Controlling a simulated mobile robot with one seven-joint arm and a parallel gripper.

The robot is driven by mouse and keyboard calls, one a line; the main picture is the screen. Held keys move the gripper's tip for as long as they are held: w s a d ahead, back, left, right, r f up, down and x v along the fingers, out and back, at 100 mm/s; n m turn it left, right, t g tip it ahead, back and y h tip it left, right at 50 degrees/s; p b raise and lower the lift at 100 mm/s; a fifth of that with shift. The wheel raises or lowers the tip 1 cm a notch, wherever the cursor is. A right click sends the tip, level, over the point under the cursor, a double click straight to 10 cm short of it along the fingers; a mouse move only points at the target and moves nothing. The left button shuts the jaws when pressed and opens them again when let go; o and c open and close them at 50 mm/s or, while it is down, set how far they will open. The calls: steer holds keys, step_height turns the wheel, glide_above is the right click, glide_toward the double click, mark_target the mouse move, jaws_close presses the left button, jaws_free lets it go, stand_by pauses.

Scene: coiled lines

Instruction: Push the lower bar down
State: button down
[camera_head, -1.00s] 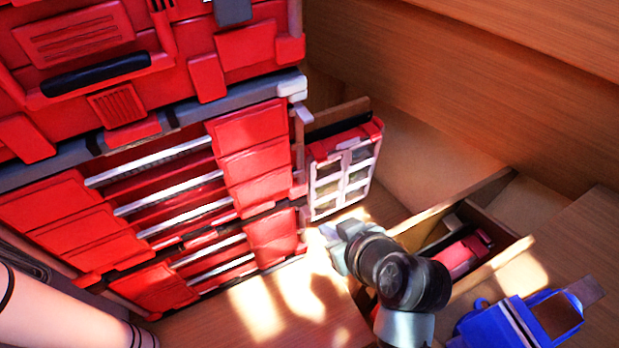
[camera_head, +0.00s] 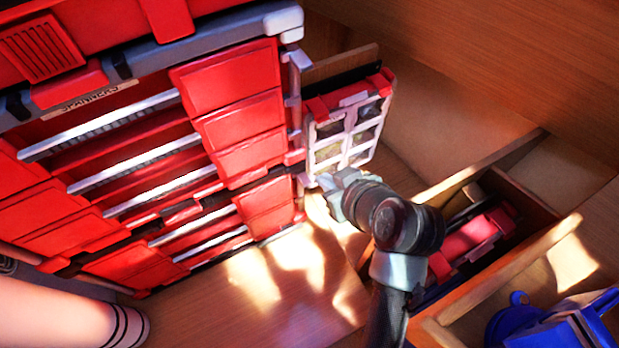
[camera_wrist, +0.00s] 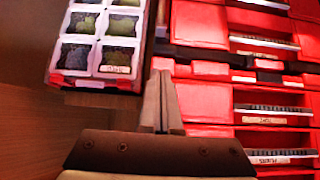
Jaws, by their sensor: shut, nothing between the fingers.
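A red tool chest (camera_head: 235,80) with several pale metal bars fills the left of the head view. The lowest bar (camera_head: 212,246) runs across the bottom unit, below another bar (camera_head: 195,222). I cannot tell which bar is the task's lower bar. My gripper (camera_head: 332,187) is at the right of the chest, just below the windowed case, apart from the bars. In the wrist view my gripper (camera_wrist: 163,100) has its fingers together, with nothing between them, in front of the chest's red edge (camera_wrist: 205,104). Any contact is unclear.
A red case with a white windowed front (camera_head: 345,130) stands right of the chest. An open wooden box (camera_head: 500,270) holding a red item (camera_head: 470,240) is on the right, near my arm. A blue object (camera_head: 560,325) is at lower right. The sunlit wooden floor (camera_head: 270,285) is clear.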

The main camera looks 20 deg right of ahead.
glide_above(303, 177)
steer(key=s, duration=0.3)
step_height(303, 177, down, 7)
steer(key=f, duration=0.3)
steer(key=shift+d, duration=0.35)
steer(key=shift+f, duration=0.45)
step_height(303, 177, down, 3)
steer(key=shift+s+r+b, duration=0.1)
steer(key=shift+b, duration=1.1)
